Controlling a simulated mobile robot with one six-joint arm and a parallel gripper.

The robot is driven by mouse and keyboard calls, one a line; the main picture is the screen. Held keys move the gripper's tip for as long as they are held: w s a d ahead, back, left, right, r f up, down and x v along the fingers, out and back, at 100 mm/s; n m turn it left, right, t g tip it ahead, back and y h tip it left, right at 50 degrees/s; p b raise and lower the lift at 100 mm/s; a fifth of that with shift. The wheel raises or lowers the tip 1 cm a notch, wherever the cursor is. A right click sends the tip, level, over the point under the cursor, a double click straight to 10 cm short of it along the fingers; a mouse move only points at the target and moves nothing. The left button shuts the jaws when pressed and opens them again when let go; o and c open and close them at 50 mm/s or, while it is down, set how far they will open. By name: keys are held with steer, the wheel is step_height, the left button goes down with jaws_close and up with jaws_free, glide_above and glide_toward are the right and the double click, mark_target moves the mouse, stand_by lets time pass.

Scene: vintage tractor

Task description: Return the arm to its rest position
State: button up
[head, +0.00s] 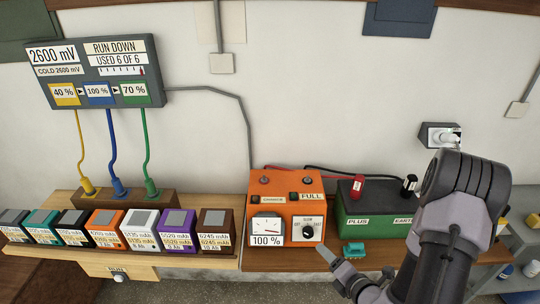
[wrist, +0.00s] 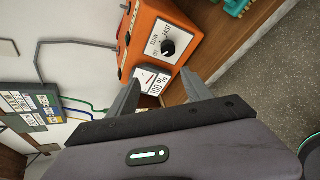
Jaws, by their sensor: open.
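My gripper (head: 335,264) is low at the front of the bench in the head view, just right of the orange charger (head: 285,215). In the wrist view my gripper (wrist: 161,77) has its two fingers apart with nothing between them. Beyond the fingers is the orange charger (wrist: 152,32), with its dial and 100 % meter. My grey arm comes in from the right in the head view and hides part of the green battery (head: 362,228) and the bench there.
A row of several coloured cells (head: 105,228) stands on the left of the wooden bench. A wall display (head: 97,72) hangs above, with three cables to a brown socket block (head: 125,199). A small teal clip (head: 354,250) lies before the battery. A socket (head: 439,135) is behind my arm.

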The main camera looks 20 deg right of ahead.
steer(key=a+r+n+g+y+b, duration=0.2)
steer(key=a+r+n+y+b, duration=0.25)
steer(key=a+n, duration=0.5)
steer(key=a+r+n+g+y+b, duration=0.25)
steer(key=a+r+n+y, duration=0.3)
steer(key=a+n, duration=0.45)
steer(key=s+a+f+n+g+h+b, duration=0.2)
steer(key=s+a+n+g+b, duration=0.4)
steer(key=s+n, duration=0.55)
steer(key=s+d+r+n+t+h+b, duration=0.1)
steer(key=s+d+n+t+h+b, duration=0.2)
steer(key=n, duration=0.9)
steer(key=d+h+b, duration=0.1)
steer(key=d+h, duration=0.2)
steer(key=shift+s+r+h, duration=0.15)
steer(key=shift+s+h, duration=0.05)
steer(key=shift+h, duration=0.2)
steer(key=shift+t, duration=0.25)
